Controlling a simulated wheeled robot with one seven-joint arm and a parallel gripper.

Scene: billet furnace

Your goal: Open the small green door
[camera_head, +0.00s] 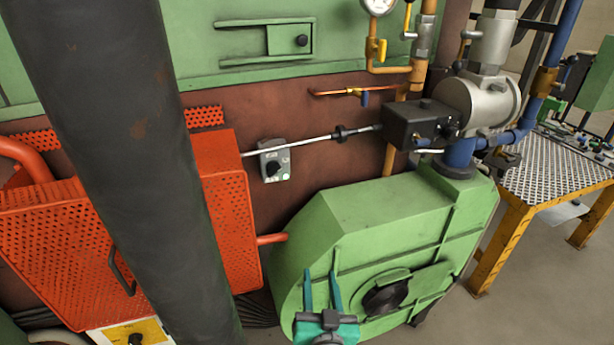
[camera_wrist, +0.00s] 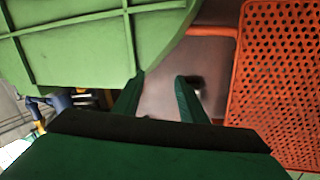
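A small green door-like panel (camera_head: 280,40) with a round black knob (camera_head: 302,40) is set in the green upper wall, at the top middle of the head view. It lies flat against the wall and looks closed. My gripper (camera_head: 322,288) is at the bottom middle, far below the panel and in front of the green blower housing. Its two teal fingers stand apart, pointing up, with nothing between them. In the wrist view my gripper (camera_wrist: 159,90) also shows its fingers spread and empty. The small panel is not in the wrist view.
The green housing (camera_head: 370,215) is close to my gripper. A perforated orange guard (camera_head: 225,200) stands at left, behind a thick dark pipe (camera_head: 120,150). A metal rod (camera_head: 310,142), a black box (camera_head: 415,122) and gas pipes cross the middle. A yellow-legged platform (camera_head: 555,165) is at right.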

